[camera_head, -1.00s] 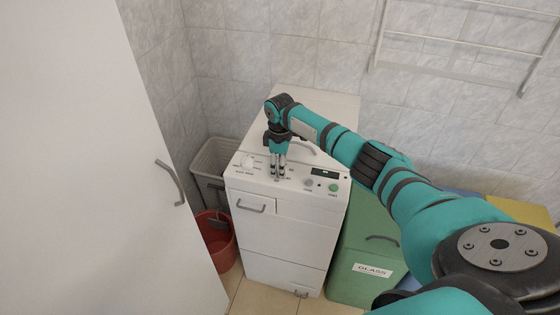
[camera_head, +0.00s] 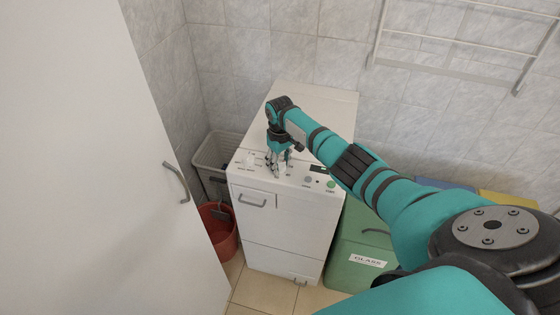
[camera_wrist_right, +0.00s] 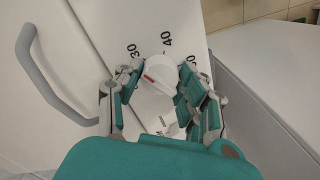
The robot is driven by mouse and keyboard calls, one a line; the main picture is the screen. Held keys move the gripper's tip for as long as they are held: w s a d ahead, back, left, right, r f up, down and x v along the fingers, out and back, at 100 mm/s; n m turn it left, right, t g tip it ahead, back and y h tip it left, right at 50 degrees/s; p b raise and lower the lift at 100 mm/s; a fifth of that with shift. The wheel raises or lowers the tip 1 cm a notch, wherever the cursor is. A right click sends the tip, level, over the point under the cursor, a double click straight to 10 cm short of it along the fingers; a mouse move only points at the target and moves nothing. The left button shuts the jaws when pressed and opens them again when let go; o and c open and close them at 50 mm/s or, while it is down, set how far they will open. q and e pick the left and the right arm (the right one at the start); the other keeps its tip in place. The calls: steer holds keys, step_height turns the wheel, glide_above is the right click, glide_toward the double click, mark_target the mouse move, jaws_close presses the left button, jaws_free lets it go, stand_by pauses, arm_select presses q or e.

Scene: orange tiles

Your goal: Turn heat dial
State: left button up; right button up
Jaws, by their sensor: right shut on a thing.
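The heat dial (camera_wrist_right: 160,75) is a round white knob with a red mark, on the washing machine's panel. In the wrist view it sits between the two fingers of my right gripper (camera_wrist_right: 158,95), which is shut on it. Numbers such as 30 and 40 show around it. In the head view my right gripper (camera_head: 278,165) points down onto the white washing machine's (camera_head: 283,225) control panel, and the dial is mostly hidden by the fingers. My left gripper is not in view.
A green glass bin (camera_head: 352,273) stands right of the machine; a red bucket (camera_head: 222,238) and a pale basket (camera_head: 211,150) stand left. A white door (camera_head: 150,200) fills the left. A rack hangs at upper right.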

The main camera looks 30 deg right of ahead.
mark_target(280, 162)
stand_by(0.3)
steer(key=o, duration=1.1)
steer(key=shift+o, duration=0.2)
step_height(280, 162, up, 12)
